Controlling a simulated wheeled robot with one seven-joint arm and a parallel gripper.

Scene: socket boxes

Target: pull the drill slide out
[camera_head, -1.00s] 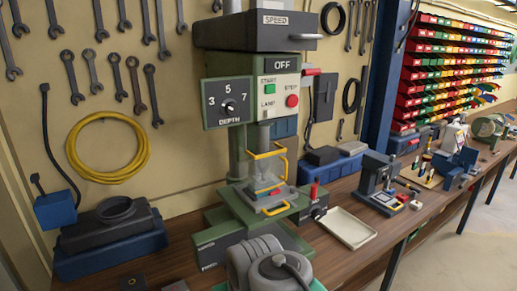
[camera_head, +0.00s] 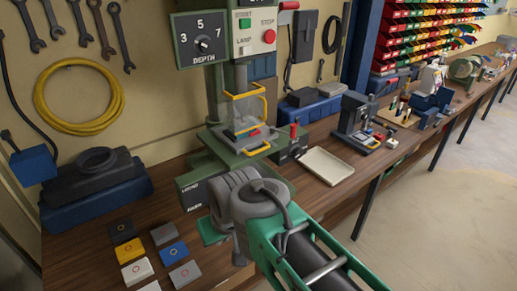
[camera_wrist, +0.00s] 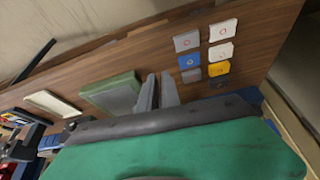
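The green drill press (camera_head: 203,40) stands against the wall in the head view. Low on it is the slide (camera_head: 244,142), a plate with a yellow handle (camera_head: 257,151) at its front edge and something red on it. A clear guard with a yellow frame (camera_head: 246,95) stands above it. The slide appears to sit in at the press. In the wrist view my gripper (camera_wrist: 158,78) has its two grey fingers apart with nothing between them. It is away from the handle. In the head view my wrist hides the fingers. A green block of the press base (camera_wrist: 110,92) shows beyond them.
Several coloured tiles (camera_head: 173,252) lie on the bench at front left. A cream tray (camera_head: 327,167) lies right of the press, with a small dark machine (camera_head: 357,120) beyond it. A blue case (camera_head: 95,205) stands at left. Floor is open at right.

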